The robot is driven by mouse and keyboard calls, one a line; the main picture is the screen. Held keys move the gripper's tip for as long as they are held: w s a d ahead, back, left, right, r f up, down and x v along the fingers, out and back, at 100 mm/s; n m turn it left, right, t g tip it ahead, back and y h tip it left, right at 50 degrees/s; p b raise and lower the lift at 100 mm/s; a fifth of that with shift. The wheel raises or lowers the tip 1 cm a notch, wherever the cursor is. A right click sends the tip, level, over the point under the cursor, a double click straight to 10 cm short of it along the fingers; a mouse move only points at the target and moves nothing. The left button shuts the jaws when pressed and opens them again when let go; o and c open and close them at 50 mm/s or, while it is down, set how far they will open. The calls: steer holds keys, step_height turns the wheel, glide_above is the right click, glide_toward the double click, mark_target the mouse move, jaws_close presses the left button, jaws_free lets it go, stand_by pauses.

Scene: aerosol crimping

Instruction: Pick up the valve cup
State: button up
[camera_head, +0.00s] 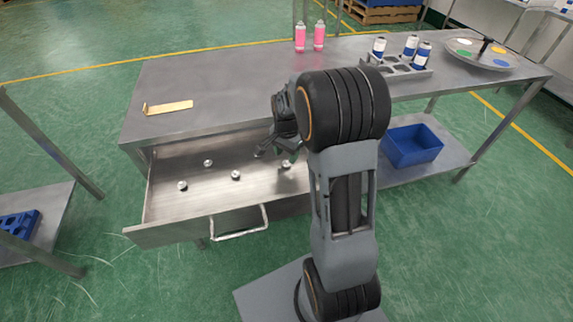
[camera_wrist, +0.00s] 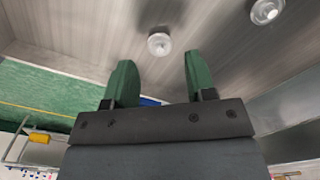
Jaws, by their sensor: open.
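Several small silvery valve cups lie apart on the floor of the open metal drawer (camera_head: 212,198). In the head view one valve cup (camera_head: 182,185) is at the left, another valve cup (camera_head: 208,163) is farther back, a third valve cup (camera_head: 235,175) is near the middle, and one more (camera_head: 286,164) is at the right by my gripper (camera_head: 275,155). My gripper is open and empty, over the drawer's right part. In the wrist view a valve cup (camera_wrist: 159,44) shows beyond and between the green fingertips (camera_wrist: 158,62), not touching them. Another cup (camera_wrist: 266,10) is at the upper right.
The drawer walls and front handle (camera_head: 240,224) surround the cups. Above is the table top (camera_head: 230,90) with a yellowish plate (camera_head: 168,108), pink cans (camera_head: 300,38), a grey rack (camera_head: 396,68) of blue-white cans and a round disc (camera_head: 480,54). A blue bin (camera_head: 412,146) stands on the lower shelf.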

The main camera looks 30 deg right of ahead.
mark_target(287, 161)
steer(key=shift+f, duration=1.95)
steer(key=c, duration=0.8)
steer(key=shift+r, duration=0.15)
